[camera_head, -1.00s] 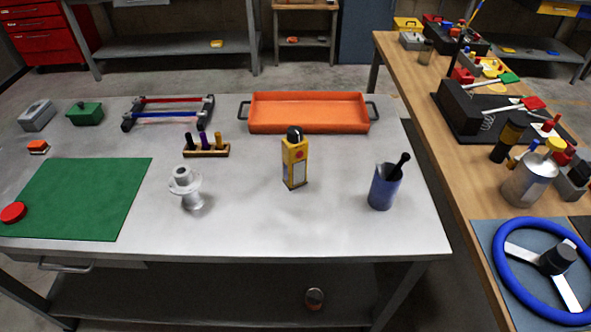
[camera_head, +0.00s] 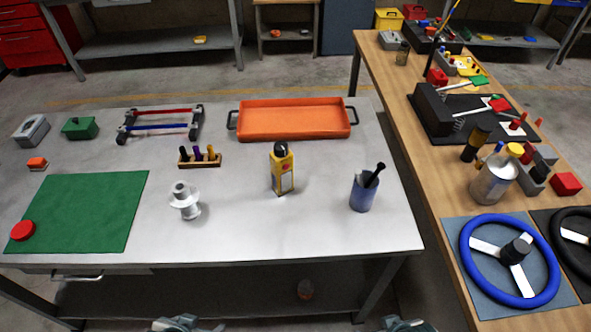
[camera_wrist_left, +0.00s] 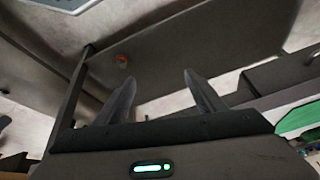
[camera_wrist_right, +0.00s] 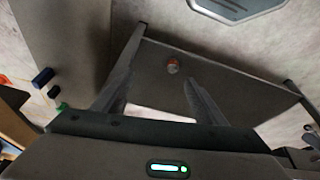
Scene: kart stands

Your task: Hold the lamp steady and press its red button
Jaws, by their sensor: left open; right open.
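The lamp (camera_head: 282,174), a yellow block with a black top and a pale front panel, stands upright on the grey metal table, right of its middle. A small reddish mark shows on its front, too small to be sure it is the button. My left gripper (camera_head: 178,325) is only partly in view at the bottom edge, low in front of the table and well away from the lamp. My right gripper (camera_head: 408,325) is likewise at the bottom edge, further right. In the wrist views, the left fingers (camera_wrist_left: 160,95) and right fingers (camera_wrist_right: 155,95) are apart and empty.
A white spool-like part (camera_head: 185,202) stands left of the lamp and a blue cup (camera_head: 363,194) right of it. Behind are an orange tray (camera_head: 293,120) and a small wooden rack (camera_head: 200,160). A green mat (camera_head: 85,212) lies left. The front table edge separates my grippers from these.

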